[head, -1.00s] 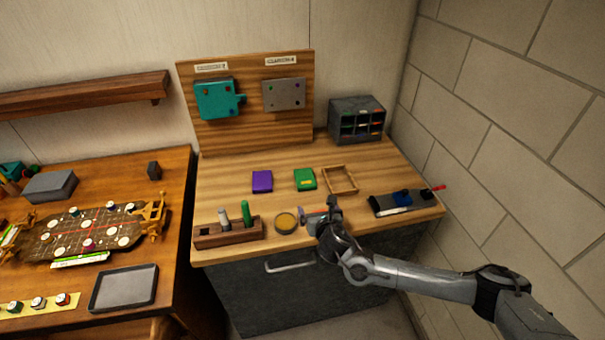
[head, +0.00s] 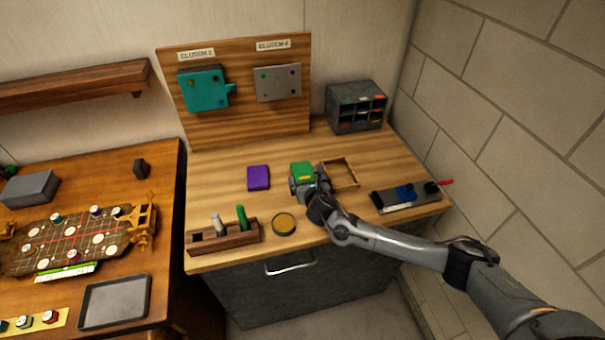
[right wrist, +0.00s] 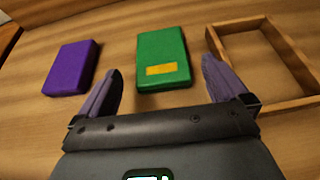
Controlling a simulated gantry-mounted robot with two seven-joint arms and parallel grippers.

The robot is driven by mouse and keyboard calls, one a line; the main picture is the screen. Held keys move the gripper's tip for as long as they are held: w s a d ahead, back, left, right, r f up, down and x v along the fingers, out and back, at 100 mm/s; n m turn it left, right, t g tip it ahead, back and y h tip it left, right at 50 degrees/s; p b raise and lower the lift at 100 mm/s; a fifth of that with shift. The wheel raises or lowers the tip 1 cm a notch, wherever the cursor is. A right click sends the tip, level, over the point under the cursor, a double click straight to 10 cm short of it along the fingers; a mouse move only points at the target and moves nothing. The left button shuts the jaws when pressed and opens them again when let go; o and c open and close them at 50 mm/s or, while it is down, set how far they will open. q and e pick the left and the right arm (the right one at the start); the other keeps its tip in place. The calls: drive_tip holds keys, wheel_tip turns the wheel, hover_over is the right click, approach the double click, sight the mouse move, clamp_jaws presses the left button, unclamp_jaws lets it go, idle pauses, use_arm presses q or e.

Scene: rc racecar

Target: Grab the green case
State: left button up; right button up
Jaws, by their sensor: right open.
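The green case (head: 301,170) lies flat on the wooden workbench, between a purple case (head: 258,177) and a wooden frame tray (head: 345,174). In the right wrist view the green case (right wrist: 164,58) has a yellow label and lies ahead of my right gripper (right wrist: 164,85), roughly between the lines of its two fingers. The right gripper is open and empty; its fingertips reach about the near end of the case. In the head view my right gripper (head: 306,187) partly covers the case's near side. My left gripper is not in view.
The purple case (right wrist: 72,68) is just left of the left finger, and the wooden tray (right wrist: 262,60) is close by the right finger. A tool holder (head: 223,237) and a round tin (head: 284,224) stand near the front edge. A grey organizer (head: 356,107) stands at the back.

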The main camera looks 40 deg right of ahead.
sight(303, 173)
drive_tip(key=shift+x, duration=2.85)
drive_tip(key=shift+c, duration=0.5)
drive_tip(key=c, duration=0.9)
drive_tip(key=shift+r, duration=0.1)
